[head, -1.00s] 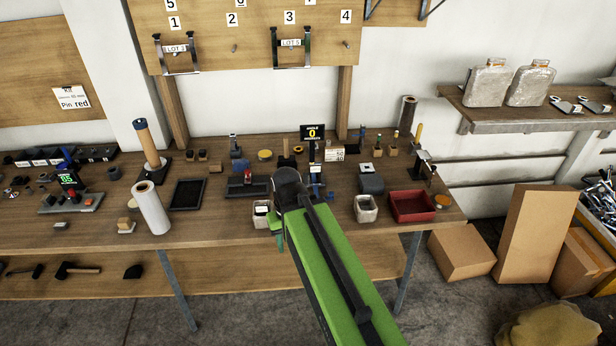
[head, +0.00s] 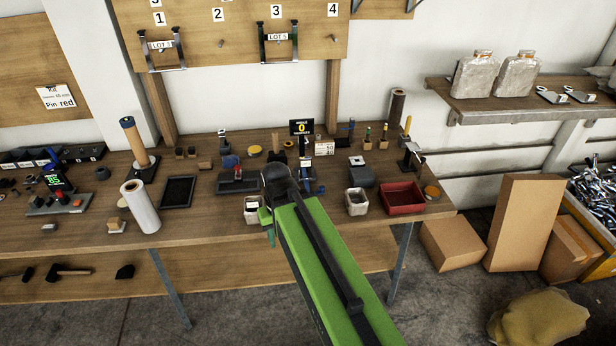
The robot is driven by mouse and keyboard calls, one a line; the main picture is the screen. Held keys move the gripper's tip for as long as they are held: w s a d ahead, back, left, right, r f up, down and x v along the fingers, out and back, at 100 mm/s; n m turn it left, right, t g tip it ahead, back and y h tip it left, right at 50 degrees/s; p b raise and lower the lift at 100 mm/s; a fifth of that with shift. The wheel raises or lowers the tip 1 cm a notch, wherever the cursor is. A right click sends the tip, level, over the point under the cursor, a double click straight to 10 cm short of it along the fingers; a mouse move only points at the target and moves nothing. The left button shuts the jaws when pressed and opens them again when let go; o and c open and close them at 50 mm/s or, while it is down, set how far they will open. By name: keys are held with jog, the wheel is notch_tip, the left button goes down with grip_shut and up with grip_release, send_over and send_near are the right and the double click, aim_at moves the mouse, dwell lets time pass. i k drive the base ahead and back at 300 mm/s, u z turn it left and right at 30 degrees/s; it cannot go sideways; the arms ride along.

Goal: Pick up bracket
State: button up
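Two dark metal bracket-like pieces hang on the wooden board on the wall: one with a "LOT 3" tag (head: 148,54) under number 1, the other with a "LOT 5" tag (head: 263,48) under number 3. Two small metal plate-like pieces (head: 551,94) lie on the right wall shelf; I cannot tell whether they are brackets. My green and black arm reaches over the bench's front edge. My gripper (head: 266,221) is at its far end, mostly hidden by the arm, well below and apart from the hanging pieces. I cannot see whether it is open.
The wooden bench (head: 190,230) is crowded with small items, a white roll (head: 141,207), a black tray (head: 178,192) and a red bin (head: 403,198). Cardboard boxes (head: 524,222) and a sack (head: 538,318) stand on the floor at right. Bare pegs show under numbers 2 and 4.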

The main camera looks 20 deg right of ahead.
aim_at(305, 163)
jog(key=u, duration=0.1)
jog(key=k, duration=0.55)
jog(key=z, duration=1.45)
jog(key=i, duration=1.2)
jog(key=u, duration=3.55)
jog(key=i, duration=0.2)
jog(key=z, duration=0.95)
